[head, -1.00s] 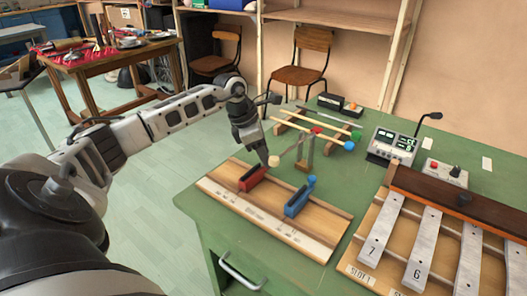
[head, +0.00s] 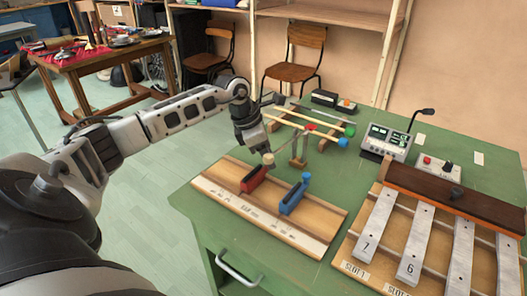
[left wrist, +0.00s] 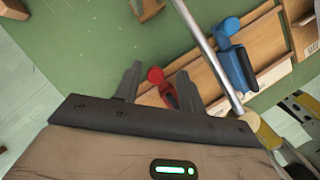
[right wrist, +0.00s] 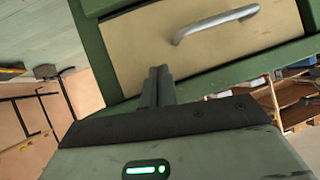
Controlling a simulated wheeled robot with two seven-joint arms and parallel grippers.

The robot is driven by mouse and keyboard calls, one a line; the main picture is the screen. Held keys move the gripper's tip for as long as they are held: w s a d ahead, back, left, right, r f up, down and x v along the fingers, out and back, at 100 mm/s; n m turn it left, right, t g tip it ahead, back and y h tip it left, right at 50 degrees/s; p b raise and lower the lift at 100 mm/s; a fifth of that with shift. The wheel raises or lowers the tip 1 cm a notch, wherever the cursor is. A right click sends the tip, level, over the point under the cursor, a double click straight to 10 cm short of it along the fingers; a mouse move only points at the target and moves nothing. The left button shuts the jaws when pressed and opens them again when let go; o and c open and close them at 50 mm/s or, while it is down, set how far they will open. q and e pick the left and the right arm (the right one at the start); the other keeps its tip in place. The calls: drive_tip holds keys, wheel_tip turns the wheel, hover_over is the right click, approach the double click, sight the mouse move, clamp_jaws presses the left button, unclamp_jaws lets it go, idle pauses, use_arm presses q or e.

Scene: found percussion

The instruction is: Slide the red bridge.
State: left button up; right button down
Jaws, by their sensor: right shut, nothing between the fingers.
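The red bridge (head: 254,180) sits across the left part of a long wooden board (head: 219,201) on the green table. A blue bridge (head: 294,195) sits to its right on the same board. My left gripper (head: 266,152) is low at the far end of the red bridge. In the left wrist view its fingers (left wrist: 160,75) are open, with the round red knob (left wrist: 155,74) between them in the picture. I cannot tell whether they touch it. My right gripper (right wrist: 161,78) is shut and empty, before the table's drawer.
A small wooden stand (head: 298,150) and a rack with coloured mallets (head: 343,143) stand behind the board. A metal-bar instrument (head: 416,245) fills the right. A device with displays (head: 388,142) is behind it. The drawer handle (right wrist: 217,23) is close to my right gripper.

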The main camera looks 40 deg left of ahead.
use_arm(q)
drive_tip(key=shift+a, duration=0.1)
drive_tip(key=shift+r, duration=0.15)
drive_tip(key=v, duration=1.5)
drive_tip(key=shift+r, duration=0.35)
drive_tip(key=shift+a, duration=0.1)
drive_tip(key=shift+s, duration=0.1)
